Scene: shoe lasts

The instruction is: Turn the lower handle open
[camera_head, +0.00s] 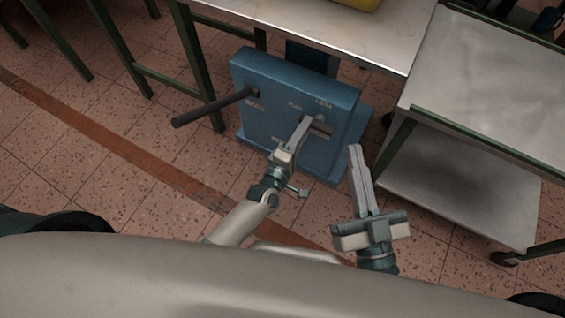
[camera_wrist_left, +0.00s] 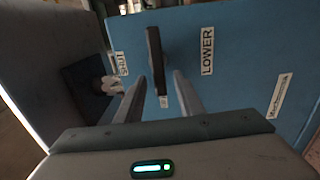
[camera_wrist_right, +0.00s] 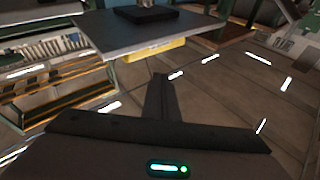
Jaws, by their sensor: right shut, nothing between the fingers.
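A blue box (camera_head: 290,84) stands on the floor at the front of the table. In the left wrist view its face shows a dark bar handle (camera_wrist_left: 154,55), upright in the picture, beside a label (camera_wrist_left: 207,51) reading LOWER. Another label (camera_wrist_left: 120,63), reading SHUT, is to the handle's left. My left gripper (camera_head: 305,122) is at the box's face. In the left wrist view its fingers (camera_wrist_left: 161,78) are apart, one on each side of the handle's line; contact cannot be told. My right gripper (camera_head: 354,148) is shut and empty, right of the box; its joined fingers show in its wrist view (camera_wrist_right: 160,78).
A long black rod (camera_head: 212,106) sticks out from the box's face toward the left. A metal table (camera_head: 320,28) stands behind the box. A low cart with a lower shelf (camera_head: 460,185) stands at the right. The tiled floor at the left is open.

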